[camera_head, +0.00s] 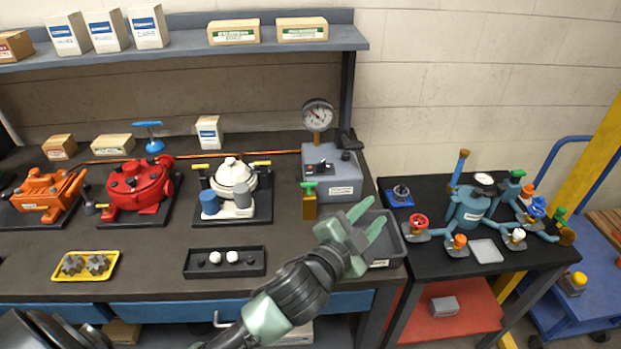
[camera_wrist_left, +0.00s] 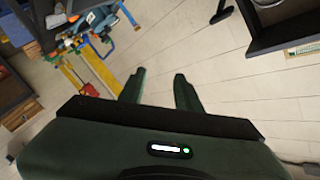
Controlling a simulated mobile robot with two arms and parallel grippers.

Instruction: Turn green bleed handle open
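A green handle (camera_head: 308,186) sits crosswise on top of a yellow valve block (camera_head: 309,209), at the front left of the grey gauge box (camera_head: 335,176). My left gripper (camera_head: 366,217) is in the middle of the head view, to the right of and nearer than the valve, in front of a grey tray. Its two green fingers are apart with nothing between them. The green handle cannot be made out in the wrist view. My right gripper is not seen.
A dial gauge (camera_head: 318,115) stands above the box. The grey tray (camera_head: 394,237) is at the bench corner, partly behind my gripper. A white motor (camera_head: 235,175) stands left of the valve. A second table (camera_head: 500,251) with a teal valve assembly (camera_head: 469,208) is at right.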

